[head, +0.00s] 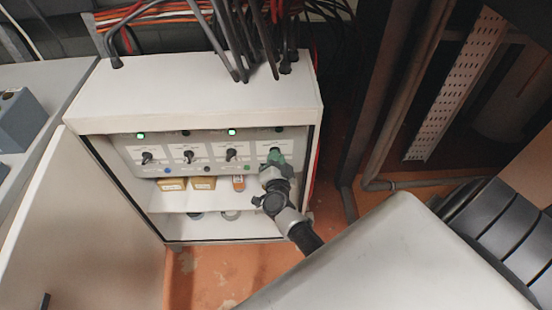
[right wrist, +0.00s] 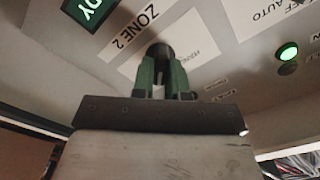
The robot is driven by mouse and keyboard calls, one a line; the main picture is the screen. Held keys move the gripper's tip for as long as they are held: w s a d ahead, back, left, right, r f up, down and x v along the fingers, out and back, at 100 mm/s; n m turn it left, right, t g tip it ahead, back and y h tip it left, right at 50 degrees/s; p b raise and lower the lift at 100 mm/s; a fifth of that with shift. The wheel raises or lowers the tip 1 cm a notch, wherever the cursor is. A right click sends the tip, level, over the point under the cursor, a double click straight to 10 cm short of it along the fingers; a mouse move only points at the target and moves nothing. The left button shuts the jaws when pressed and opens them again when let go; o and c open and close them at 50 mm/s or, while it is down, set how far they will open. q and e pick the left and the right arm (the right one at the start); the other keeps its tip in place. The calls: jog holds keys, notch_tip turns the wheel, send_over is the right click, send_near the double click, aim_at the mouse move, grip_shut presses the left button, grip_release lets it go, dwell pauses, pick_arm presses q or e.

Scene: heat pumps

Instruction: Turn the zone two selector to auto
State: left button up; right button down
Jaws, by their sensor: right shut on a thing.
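The zone two selector is a dark knob (right wrist: 160,52) beside a white label reading "ZONE 2" (right wrist: 137,32) in the right wrist view. The green fingers of my right gripper (right wrist: 162,75) are shut on this knob, one on each side. In the head view my right gripper (head: 272,158) is at the rightmost position of the selector row and hides the knob there. The way the knob points is mostly hidden by the fingers. My left gripper is not in view.
Three other black selectors, including one just left of my gripper (head: 231,155), line the panel of the white cabinet (head: 200,95). Its door (head: 70,210) stands open at left. Cables hang above the cabinet. A pipe (head: 405,100) stands at right.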

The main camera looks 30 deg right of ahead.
jog(key=c, duration=1.1)
grip_release()
jog(key=shift+c, duration=0.2)
pick_arm(q)
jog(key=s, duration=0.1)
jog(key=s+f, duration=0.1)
jog(key=p, duration=0.1)
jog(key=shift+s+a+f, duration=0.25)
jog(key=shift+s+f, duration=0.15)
pick_arm(e)
jog(key=v, duration=1.1)
